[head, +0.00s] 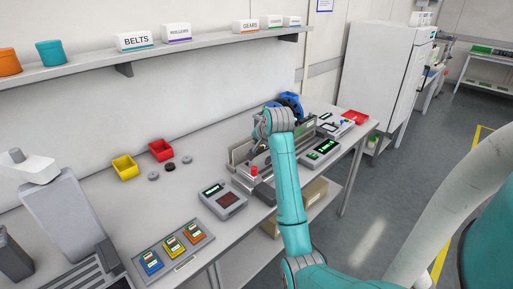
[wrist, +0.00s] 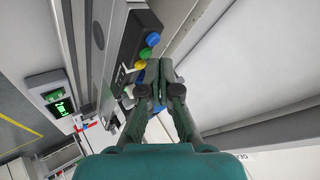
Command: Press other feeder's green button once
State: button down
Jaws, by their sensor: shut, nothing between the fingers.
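In the wrist view a dark control box (wrist: 122,38) carries a blue button (wrist: 152,39), a green button (wrist: 144,53) and a yellow button (wrist: 140,65) in a row. My gripper (wrist: 159,68) is shut and empty, with its fingertips just right of the green and yellow buttons in the picture. I cannot tell whether the tips touch the box. In the head view my gripper is mostly hidden by my arm at the grey feeder (head: 241,151) on the bench, and the coloured buttons cannot be made out there.
A red button (head: 254,170) stands at the feeder's front end. A blue reel (head: 291,103) is behind my arm. A device with a green display (head: 325,148) is on the right; it also shows in the wrist view (wrist: 58,104). Yellow (head: 124,167) and red (head: 160,151) bins stand left.

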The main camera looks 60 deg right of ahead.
aim_at(258, 149)
jog(key=shift+r, duration=0.45)
jog(key=shift+r, duration=2.5)
